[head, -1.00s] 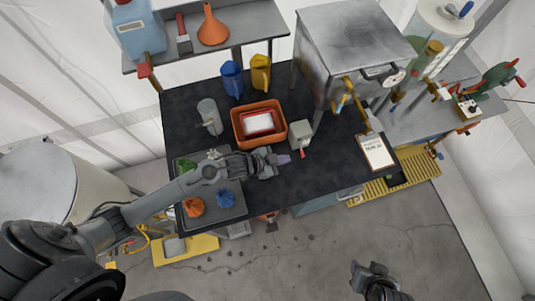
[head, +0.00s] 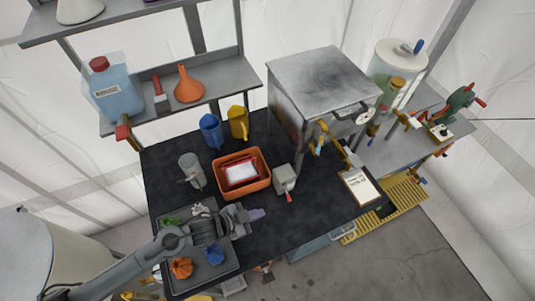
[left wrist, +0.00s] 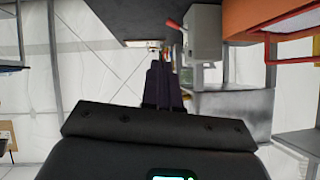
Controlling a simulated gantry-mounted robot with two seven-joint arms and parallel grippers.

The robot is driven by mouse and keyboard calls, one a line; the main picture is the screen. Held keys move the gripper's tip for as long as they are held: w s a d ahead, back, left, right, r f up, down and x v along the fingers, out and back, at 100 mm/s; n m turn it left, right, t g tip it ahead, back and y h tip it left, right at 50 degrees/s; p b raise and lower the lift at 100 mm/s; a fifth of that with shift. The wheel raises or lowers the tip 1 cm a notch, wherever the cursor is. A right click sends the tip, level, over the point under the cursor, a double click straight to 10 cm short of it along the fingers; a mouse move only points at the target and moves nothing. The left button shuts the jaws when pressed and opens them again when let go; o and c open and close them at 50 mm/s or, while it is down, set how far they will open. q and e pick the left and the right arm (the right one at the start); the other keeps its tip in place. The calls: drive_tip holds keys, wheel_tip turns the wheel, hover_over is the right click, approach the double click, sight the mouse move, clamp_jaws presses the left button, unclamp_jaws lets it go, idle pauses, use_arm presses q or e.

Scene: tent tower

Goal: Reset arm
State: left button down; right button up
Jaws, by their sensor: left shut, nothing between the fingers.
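My left gripper (head: 256,215) is over the black worktable (head: 310,210), in front of the orange bin (head: 259,184) and right of the grey tray (head: 195,287). Its fingers are together with nothing between them. In the left wrist view the dark fingers (left wrist: 165,85) point away from the camera, side by side. My left arm reaches across the tray and hides part of it. My right gripper is out of the head view now.
A grey box with a red lever (head: 285,178) stands just right of my left gripper. Behind are a clear beaker (head: 191,170), a blue jug (head: 211,130) and a yellow jug (head: 239,122). A metal oven (head: 320,85) and a clipboard (head: 360,187) are at the right.

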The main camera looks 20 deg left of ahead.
use_arm(q)
drive_tip(key=s+d+r+n+y+p, duration=0.1)
drive_tip(key=s+r+n+p, duration=0.2)
drive_tip(key=r+p, duration=0.25)
drive_tip(key=s+d+r+n+y+p, duration=0.1)
drive_tip(key=s+r+n+p, duration=0.1)
drive_tip(key=r+p, duration=0.35)
drive_tip(key=s+a+r+n+g+y, duration=0.3)
drive_tip(key=s+a+r+g+y, duration=0.1)
drive_tip(key=s+a, duration=0.4)
wheel_tip(320, 180, up, 2)
drive_tip(key=shift+s+a+r+g+y, duration=0.1)
drive_tip(key=shift+s+a+g+y, duration=0.15)
drive_tip(key=shift+s+g, duration=0.35)
